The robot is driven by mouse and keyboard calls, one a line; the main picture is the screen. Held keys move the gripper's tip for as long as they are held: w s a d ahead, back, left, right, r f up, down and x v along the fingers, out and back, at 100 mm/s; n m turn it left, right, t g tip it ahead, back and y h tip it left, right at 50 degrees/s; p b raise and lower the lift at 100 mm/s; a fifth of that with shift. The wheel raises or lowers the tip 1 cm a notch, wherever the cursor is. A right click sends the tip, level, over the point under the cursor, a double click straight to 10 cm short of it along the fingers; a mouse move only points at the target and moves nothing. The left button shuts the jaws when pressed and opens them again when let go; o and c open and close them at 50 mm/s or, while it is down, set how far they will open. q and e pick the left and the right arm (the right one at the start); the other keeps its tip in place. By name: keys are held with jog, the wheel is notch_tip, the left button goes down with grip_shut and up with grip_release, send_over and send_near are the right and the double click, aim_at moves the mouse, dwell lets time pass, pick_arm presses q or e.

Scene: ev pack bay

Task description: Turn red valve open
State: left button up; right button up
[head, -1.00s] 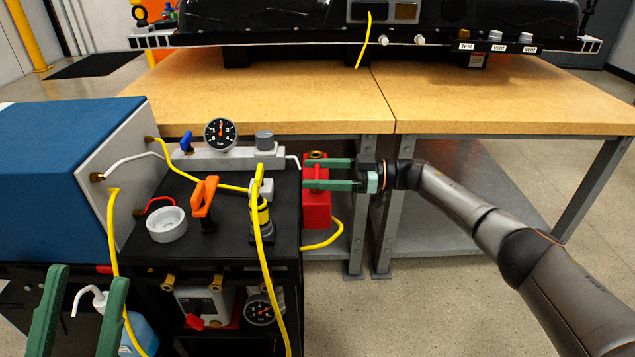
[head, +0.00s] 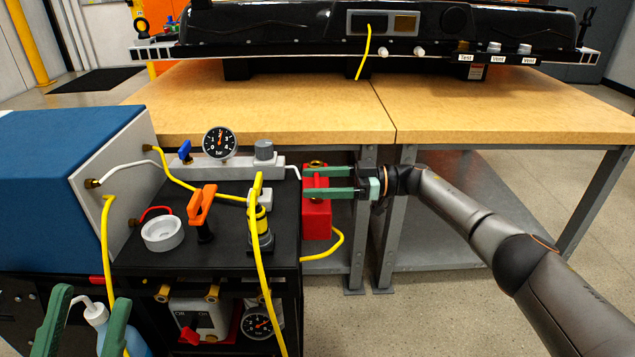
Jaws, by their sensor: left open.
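A small red handle (head: 190,335) shows low on the cart's front, over a pale panel (head: 212,319) with Off/On lettering. It is the red valve-like part I can see; how far it is turned is hard to tell. My left gripper (head: 88,308) is at the lower left with its green fingers wide apart, left of the handle and apart from it. Its arm is out of frame.
A blue cabinet (head: 58,165) stands on the left. The black cart top (head: 185,258) holds an orange handle (head: 202,205), a white cup (head: 162,234) and a gauge (head: 219,142). Yellow hoses (head: 262,280) hang across the front. A spray bottle (head: 97,314) shows between my left fingers.

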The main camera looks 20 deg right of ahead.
jog(key=o, duration=0.3)
jog(key=shift+a, duration=0.15)
jog(key=shift+o, duration=0.2)
jog(key=v, duration=1.2)
jog(key=shift+d+b, duration=0.25)
jog(key=shift+b, duration=0.1)
jog(key=shift+s, duration=0.1)
jog(key=shift+d, duration=0.1)
